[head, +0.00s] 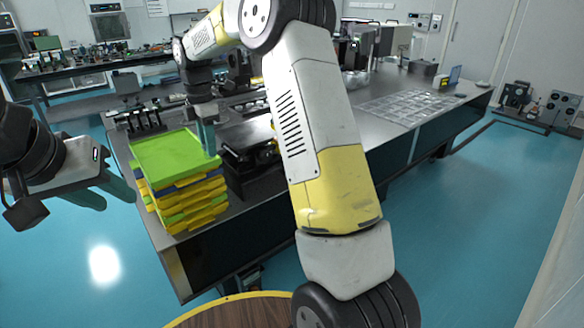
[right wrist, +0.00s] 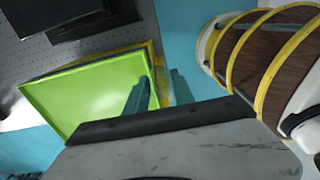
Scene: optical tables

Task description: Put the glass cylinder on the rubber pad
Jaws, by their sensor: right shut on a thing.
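I cannot make out a glass cylinder or a rubber pad in either view. My right gripper (head: 207,138) points down at the right edge of a green tray (head: 165,152), the top one of a stack. In the right wrist view its fingers (right wrist: 158,92) stand on either side of the green tray's (right wrist: 95,95) edge, one inside and one outside, shut on it. The inside of the green tray looks empty. My left gripper (head: 106,192) is open and empty, left of the stack and over the floor.
Yellow and blue trays (head: 190,205) are stacked under the green one at the table's (head: 345,125) near left corner. Black equipment (head: 255,160) stands just right of the stack. A clear grid-like tray (head: 405,106) lies farther right. A round wooden top (head: 235,312) is at the bottom.

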